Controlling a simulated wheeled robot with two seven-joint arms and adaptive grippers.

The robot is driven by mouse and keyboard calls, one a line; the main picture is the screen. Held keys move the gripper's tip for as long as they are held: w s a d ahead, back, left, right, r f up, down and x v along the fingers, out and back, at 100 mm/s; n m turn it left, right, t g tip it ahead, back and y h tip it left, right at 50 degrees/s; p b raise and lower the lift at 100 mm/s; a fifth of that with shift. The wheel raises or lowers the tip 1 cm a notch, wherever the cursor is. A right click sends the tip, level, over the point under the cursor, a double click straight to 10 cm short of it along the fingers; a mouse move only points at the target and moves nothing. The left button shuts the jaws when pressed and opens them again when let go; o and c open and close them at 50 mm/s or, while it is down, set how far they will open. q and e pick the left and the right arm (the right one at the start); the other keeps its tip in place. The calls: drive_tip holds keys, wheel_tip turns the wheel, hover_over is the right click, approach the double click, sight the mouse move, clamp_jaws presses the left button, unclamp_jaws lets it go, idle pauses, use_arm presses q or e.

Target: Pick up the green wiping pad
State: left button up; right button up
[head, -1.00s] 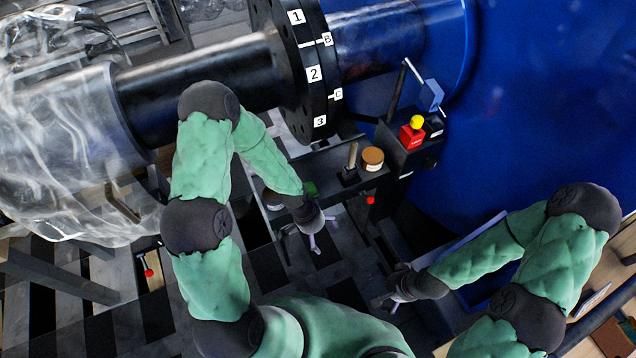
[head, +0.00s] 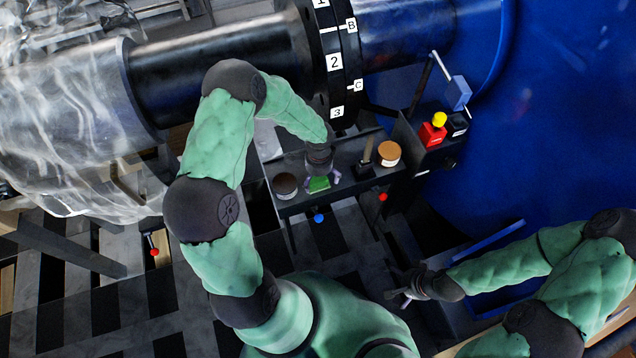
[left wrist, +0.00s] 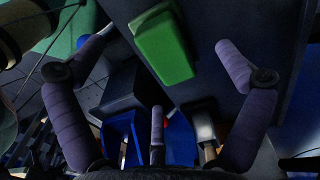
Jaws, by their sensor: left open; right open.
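The green wiping pad (head: 319,184) lies on the narrow dark shelf (head: 352,181) below the flange in the head view. In the left wrist view the pad (left wrist: 163,45) is a green block on a dark flat surface, ahead of the fingers. My left gripper (head: 320,180) is at the pad in the head view, its fingers spread to either side; it also shows in the left wrist view (left wrist: 158,62), open, with the pad between the finger directions and no clear contact. My right gripper (head: 398,296) is open and empty at the lower right, away from the shelf.
On the shelf stand a dark round container (head: 285,185), a brush-like tool (head: 367,152) and a tan-lidded jar (head: 389,152). A red box with a yellow button (head: 434,131) is at its right end. The shaft and numbered flange (head: 335,62) are close behind my left arm.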

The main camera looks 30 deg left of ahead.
sight(319, 181)
use_arm(q)
wheel_tip(319, 181, down, 4)
drive_tip(key=shift+r+b, duration=0.25)
drive_tip(key=shift+b, duration=0.35)
drive_tip(key=c, duration=1.4)
drive_tip(key=shift+o, duration=0.2)
drive_tip(key=shift+r, duration=0.2)
drive_tip(key=shift+r+p, duration=0.55)
drive_tip(key=shift+r, duration=0.1)
drive_tip(key=r, duration=0.1)
drive_tip(key=p, duration=0.1)
drive_tip(key=r, duration=0.1)
drive_tip(key=shift+s+d+r, duration=0.15)
drive_tip(key=shift+s+r, duration=0.1)
drive_tip(key=shift+r, duration=0.05)
drive_tip(key=s+d+r+p, duration=0.3)
drive_tip(key=s+d+r, duration=0.3)
drive_tip(key=s, duration=0.6)
wheel_tip(319, 181, up, 3)
drive_tip(key=shift+d+f+p, duration=0.1)
drive_tip(key=shift+d+p, duration=0.05)
drive_tip(key=shift+p, duration=0.15)
